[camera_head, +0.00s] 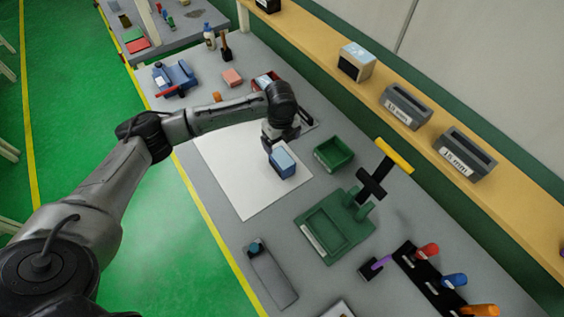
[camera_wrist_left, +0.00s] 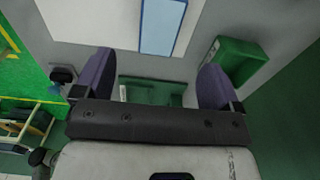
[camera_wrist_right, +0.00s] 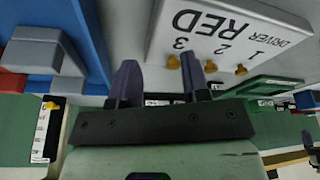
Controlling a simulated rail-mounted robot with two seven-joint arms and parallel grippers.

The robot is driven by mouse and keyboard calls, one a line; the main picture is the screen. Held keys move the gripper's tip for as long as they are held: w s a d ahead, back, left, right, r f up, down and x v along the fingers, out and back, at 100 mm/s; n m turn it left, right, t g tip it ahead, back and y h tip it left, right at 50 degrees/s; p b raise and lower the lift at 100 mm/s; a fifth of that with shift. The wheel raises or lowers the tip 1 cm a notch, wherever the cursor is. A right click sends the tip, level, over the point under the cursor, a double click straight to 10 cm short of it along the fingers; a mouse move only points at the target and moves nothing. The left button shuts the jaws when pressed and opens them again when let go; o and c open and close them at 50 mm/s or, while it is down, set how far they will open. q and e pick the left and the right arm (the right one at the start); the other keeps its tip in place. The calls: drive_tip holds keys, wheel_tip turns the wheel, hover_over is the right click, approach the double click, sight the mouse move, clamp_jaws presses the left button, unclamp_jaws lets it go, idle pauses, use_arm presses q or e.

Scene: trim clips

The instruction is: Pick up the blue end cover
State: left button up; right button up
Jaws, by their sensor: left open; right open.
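A boxy blue piece, which I take for the blue end cover (camera_head: 282,163), stands on the white sheet (camera_head: 235,185) in the head view. My left gripper (camera_head: 279,142) is just behind and above it; contact is hard to tell there. In the left wrist view a pale blue face (camera_wrist_left: 162,25) shows beyond the wide-open fingers of the left gripper (camera_wrist_left: 157,78), with nothing between them. My right gripper (camera_wrist_right: 162,85) shows only in the right wrist view, open and empty.
A green bin (camera_head: 334,153) stands right of the sheet, with a green fixture (camera_head: 335,225) in front of it. A tool rack (camera_head: 430,275) is at the lower right. A white panel marked DRIVER RED (camera_wrist_right: 230,35) is near my right gripper.

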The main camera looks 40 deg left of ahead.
sight(281, 156)
use_arm(q)
wheel_tip(281, 156, down, 12)
drive_tip(key=shift+a+r+b, duration=0.1)
drive_tip(key=shift+r+b, duration=0.05)
drive_tip(key=shift+b, duration=0.15)
idle(0.4)
drive_tip(key=c, duration=1.1)
